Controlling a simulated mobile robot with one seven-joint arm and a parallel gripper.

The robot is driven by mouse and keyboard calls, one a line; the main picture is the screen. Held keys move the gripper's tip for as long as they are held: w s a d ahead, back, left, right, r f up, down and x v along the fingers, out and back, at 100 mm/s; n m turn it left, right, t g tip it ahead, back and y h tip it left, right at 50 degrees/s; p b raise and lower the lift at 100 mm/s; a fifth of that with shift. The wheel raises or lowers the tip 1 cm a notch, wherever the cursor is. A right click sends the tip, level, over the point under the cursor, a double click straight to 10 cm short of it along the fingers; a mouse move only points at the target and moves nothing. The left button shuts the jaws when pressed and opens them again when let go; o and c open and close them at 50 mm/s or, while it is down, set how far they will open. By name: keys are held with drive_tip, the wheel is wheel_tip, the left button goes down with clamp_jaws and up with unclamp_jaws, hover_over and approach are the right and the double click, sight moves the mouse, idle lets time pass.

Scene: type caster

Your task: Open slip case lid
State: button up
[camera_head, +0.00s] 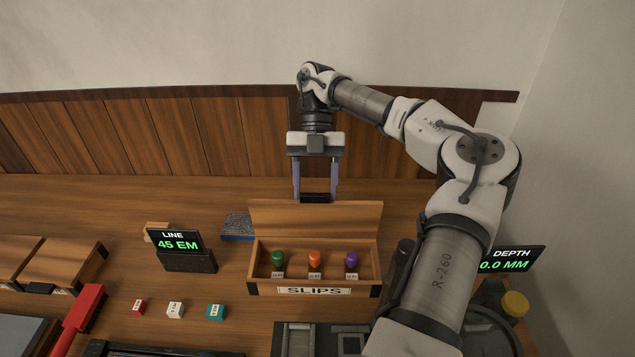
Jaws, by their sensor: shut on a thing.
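The slip case (256,268) is a wooden box labelled SLIPS near the middle of the work surface. Its lid (350,222) stands raised at the back of the box, leaving the inside in view. Green, orange and purple knobbed pieces with small labels sit in a row inside. My gripper (315,196) points down above the lid's top edge. Its two fingers are closed on a dark bar at that edge, which appears to be the lid's handle. The exact contact is too small to make out.
A display (175,241) reading LINE 45 EM stands left of the case. Red, white and teal blocks (175,310) lie in front of it. A red bar (80,318) lies farther left. A DEPTH display (511,259) is at the right, partly behind my arm. Wood panelling (180,135) rises behind.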

drive_tip(key=shift+s+f, duration=0.1)
drive_tip(key=shift+f, duration=0.6)
drive_tip(key=o, duration=1.2)
drive_tip(key=shift+o, duration=0.9)
drive_tip(key=shift+f, duration=0.1)
drive_tip(key=p+v, duration=0.2)
drive_tip(key=v, duration=0.6)
drive_tip(key=shift+f, duration=0.15)
drive_tip(key=shift+a, duration=0.1)
